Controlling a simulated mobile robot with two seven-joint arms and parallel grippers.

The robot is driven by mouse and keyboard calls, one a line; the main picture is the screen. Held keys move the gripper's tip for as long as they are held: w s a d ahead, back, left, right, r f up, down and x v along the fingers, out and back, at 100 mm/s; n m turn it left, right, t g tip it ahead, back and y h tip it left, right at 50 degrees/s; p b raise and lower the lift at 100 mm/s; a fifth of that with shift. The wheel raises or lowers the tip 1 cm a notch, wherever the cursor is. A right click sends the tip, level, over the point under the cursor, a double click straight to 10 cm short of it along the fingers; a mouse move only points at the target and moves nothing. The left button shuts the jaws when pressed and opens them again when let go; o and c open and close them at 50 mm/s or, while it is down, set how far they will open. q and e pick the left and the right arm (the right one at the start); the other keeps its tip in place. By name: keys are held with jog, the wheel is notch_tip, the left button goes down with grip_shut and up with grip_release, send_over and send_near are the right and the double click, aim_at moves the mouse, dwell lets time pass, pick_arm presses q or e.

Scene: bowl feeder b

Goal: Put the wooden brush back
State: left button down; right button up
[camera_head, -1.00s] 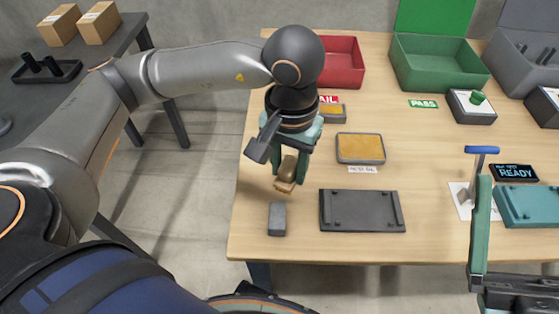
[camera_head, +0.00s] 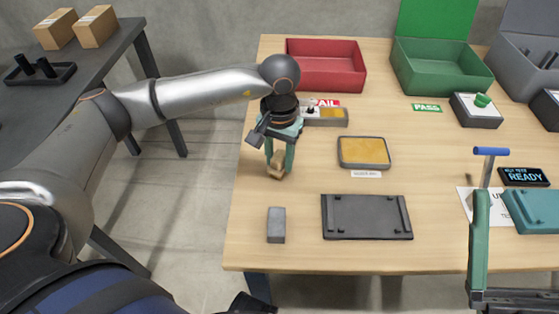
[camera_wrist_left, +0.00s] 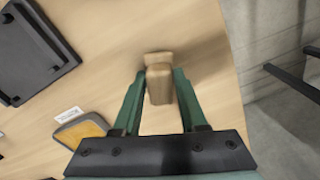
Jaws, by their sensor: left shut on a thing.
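The wooden brush (camera_head: 277,166) is a small tan-brown piece held between the fingers of my left gripper (camera_head: 279,163). It also shows in the left wrist view (camera_wrist_left: 159,84), where the left gripper's two green fingers (camera_wrist_left: 158,92) close on it from both sides. The brush hangs over the left part of the wooden table (camera_head: 300,190); whether it touches the surface is not clear. My right gripper (camera_head: 480,235) is partly in view at the lower right. One green finger shows with empty space beside it; the other is cut off.
A grey block (camera_head: 276,225) and a dark plate (camera_head: 366,217) lie nearer the front edge. A tray with a yellow pad (camera_head: 364,152) lies right of the brush. Behind are a grey box (camera_head: 328,116), a red bin (camera_head: 325,65) and a green bin (camera_head: 440,69). A blue-handled device (camera_head: 489,153) stands right.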

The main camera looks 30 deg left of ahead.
pick_arm(q)
jog(key=shift+f, duration=0.15)
jog(key=shift+f, duration=0.15)
jog(key=c, duration=0.9)
grip_release()
jog(key=shift+f, duration=0.1)
jog(key=o, duration=0.5)
jog(key=shift+c, duration=0.2)
